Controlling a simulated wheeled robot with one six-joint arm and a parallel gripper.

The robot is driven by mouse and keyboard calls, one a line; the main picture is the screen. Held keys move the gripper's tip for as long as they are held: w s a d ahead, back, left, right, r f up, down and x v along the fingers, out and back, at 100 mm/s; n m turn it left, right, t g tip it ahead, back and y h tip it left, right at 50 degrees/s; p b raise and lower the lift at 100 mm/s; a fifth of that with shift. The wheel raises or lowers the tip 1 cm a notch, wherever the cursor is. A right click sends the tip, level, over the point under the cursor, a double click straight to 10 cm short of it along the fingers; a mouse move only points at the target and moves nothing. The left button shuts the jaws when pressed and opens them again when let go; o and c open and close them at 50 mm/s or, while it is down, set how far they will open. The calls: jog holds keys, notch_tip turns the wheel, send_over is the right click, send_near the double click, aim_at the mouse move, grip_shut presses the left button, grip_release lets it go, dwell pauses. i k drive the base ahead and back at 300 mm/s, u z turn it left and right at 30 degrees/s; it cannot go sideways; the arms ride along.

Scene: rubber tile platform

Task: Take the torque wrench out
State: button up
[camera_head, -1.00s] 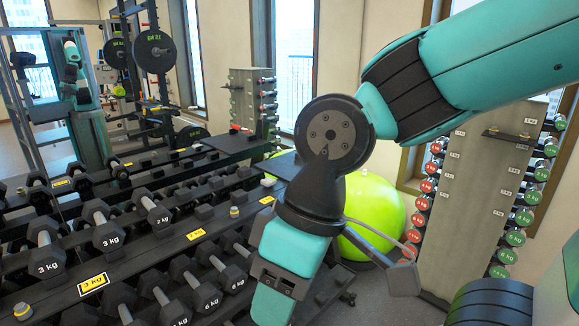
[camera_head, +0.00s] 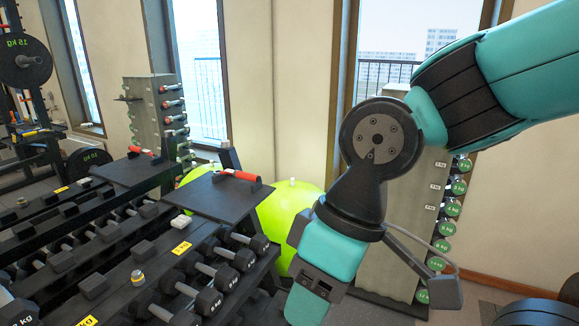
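A tool with a red handle and dark ends (camera_head: 238,176) lies on a flat black platform (camera_head: 212,199) at the right end of the dumbbell rack. It looks like the torque wrench, but its fine shape is too small to tell. A similar red item (camera_head: 142,150) on a black plate further left appears to be its mirror image. My arm hangs down to the right of the platform, in front of the green ball.
Dumbbells (camera_head: 209,302) fill the rack below and left of the platform. A small yellow-banded object (camera_head: 138,279) stands on the rack. A green ball (camera_head: 287,214) is behind the platform. A tower of small dumbbells (camera_head: 411,237) stands behind my arm. Some grey floor shows at the lower right.

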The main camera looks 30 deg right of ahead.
aim_at(236, 174)
jog(key=z, duration=0.25)
jog(key=i, duration=1.45)
jog(key=u, duration=1.1)
jog(key=i, duration=0.3)
jog(key=u, duration=0.25)
